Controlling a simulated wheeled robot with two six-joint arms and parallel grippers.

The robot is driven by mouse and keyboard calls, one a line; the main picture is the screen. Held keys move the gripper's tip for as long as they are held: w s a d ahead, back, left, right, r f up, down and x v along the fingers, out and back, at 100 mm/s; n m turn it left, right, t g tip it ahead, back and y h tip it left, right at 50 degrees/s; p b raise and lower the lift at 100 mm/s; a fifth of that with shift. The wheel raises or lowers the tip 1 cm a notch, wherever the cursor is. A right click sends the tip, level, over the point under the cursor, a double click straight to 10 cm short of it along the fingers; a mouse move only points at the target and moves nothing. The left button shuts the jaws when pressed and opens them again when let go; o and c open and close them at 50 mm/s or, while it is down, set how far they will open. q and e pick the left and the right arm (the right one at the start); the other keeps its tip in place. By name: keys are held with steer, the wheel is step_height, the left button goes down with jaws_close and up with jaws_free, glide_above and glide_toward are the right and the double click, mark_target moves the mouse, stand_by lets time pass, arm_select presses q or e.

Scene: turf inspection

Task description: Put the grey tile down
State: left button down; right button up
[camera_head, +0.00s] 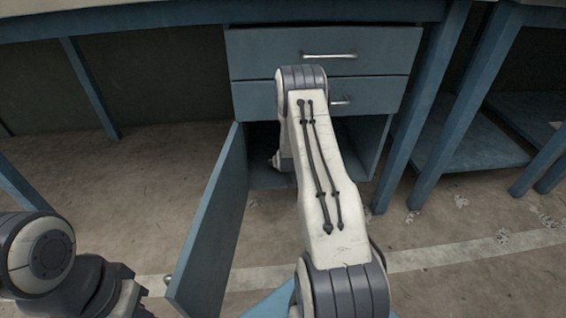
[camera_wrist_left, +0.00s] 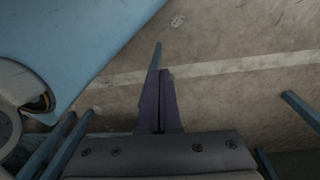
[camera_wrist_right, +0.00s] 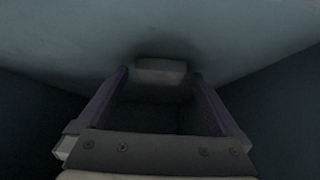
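The grey tile (camera_wrist_right: 160,70) lies inside the blue cabinet, on a pale surface, in the right wrist view. My right gripper (camera_wrist_right: 160,77) is open around its near side, with a finger to the left and right and a narrow gap at each. In the head view my right arm reaches into the cabinet below the drawers, and its fingers and the tile are hidden. My left gripper (camera_wrist_left: 162,75) has its fingers together above the floor. A thin blue-grey strip shows beside its fingers; I cannot tell what it is.
The cabinet door (camera_head: 212,225) stands open left of my right arm. Two drawers (camera_head: 320,50) with metal handles are closed above the opening. Blue table legs (camera_head: 460,110) stand to the right. The floor (camera_head: 110,190) at left is mostly clear, with small litter at right.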

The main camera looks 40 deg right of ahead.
steer(key=shift+r, duration=0.1)
steer(key=shift+r+p, duration=0.3)
steer(key=p+v, duration=0.6)
steer(key=v, duration=0.5)
steer(key=shift+s+a, duration=0.2)
steer(key=shift+s, duration=0.1)
steer(key=shift+r, duration=0.1)
